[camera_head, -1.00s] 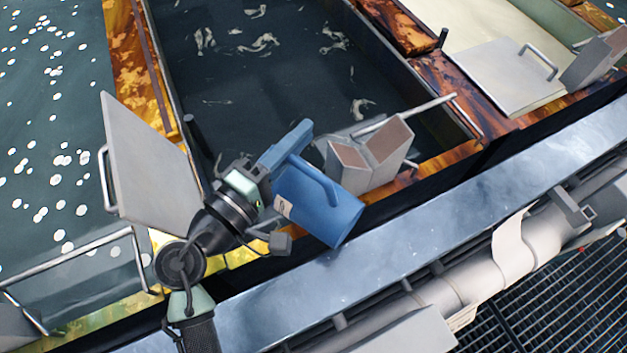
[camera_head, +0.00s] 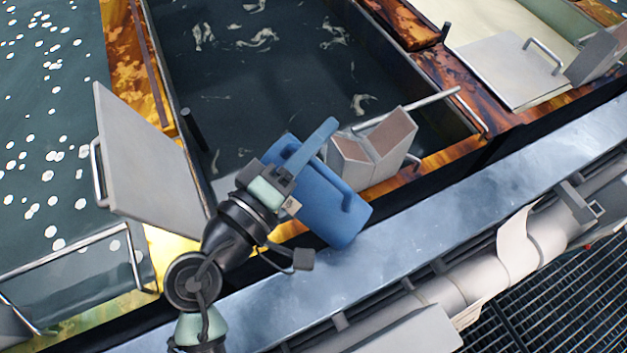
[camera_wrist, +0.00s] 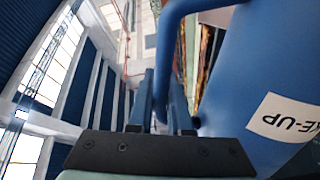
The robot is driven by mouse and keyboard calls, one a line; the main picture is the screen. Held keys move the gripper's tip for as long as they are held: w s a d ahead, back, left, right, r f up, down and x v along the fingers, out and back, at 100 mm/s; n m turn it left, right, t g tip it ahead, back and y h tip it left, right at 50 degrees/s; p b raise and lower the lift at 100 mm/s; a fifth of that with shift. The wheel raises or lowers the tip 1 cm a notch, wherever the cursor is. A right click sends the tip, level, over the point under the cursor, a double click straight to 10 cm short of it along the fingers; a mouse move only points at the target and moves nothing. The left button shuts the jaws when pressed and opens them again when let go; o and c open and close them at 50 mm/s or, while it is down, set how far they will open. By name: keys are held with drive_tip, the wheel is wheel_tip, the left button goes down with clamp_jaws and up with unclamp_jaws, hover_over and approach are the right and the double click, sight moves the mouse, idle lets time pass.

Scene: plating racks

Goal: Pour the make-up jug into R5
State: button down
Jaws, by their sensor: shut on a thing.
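The blue make-up jug (camera_head: 328,208) hangs over the near edge of the dark tank and the metal ledge in the head view. My gripper (camera_head: 310,148) is shut on it at its upper left. In the wrist view, the jug's side (camera_wrist: 262,75) fills the right, with a white label (camera_wrist: 283,117) ending in "E-UP". Its handle (camera_wrist: 172,35) passes at my fingertips (camera_wrist: 163,85). The jug's mouth and contents are hidden, and no stream shows. The dark-liquid tank (camera_head: 270,90) lies behind the jug. No R5 marking is legible, so I cannot tell which tank is R5.
A grey double box with brown faces (camera_head: 375,150) and a rod stands on the tank rim, close right of the jug. A grey panel (camera_head: 148,160) rises left of my arm. A cream tank (camera_head: 480,20) lies right. A metal ledge (camera_head: 420,215) and pipes run in front.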

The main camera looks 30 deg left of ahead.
drive_tip(key=shift+s+d+r+m+b, duration=0.1)
drive_tip(key=shift+d+r+m+b, duration=0.1)
drive_tip(key=shift+d+m+b, duration=0.2)
drive_tip(key=shift+s+d+r+m+b, duration=0.15)
drive_tip(key=shift+d+m+b, duration=0.1)
drive_tip(key=shift+d+m, duration=0.25)
drive_tip(key=shift+s+d+r+m+b, duration=0.1)
drive_tip(key=shift+d+r+m+b, duration=0.3)
drive_tip(key=shift+d+m, duration=0.35)
drive_tip(key=shift+a, duration=0.1)
drive_tip(key=shift+d+f+m+b, duration=0.15)
drive_tip(key=shift+d+m+b, duration=0.3)
drive_tip(key=shift+m+b, duration=0.3)
drive_tip(key=shift+s+d+m+b, duration=0.2)
drive_tip(key=shift+d+m+b, duration=0.4)
drive_tip(key=shift+m+b, duration=0.35)
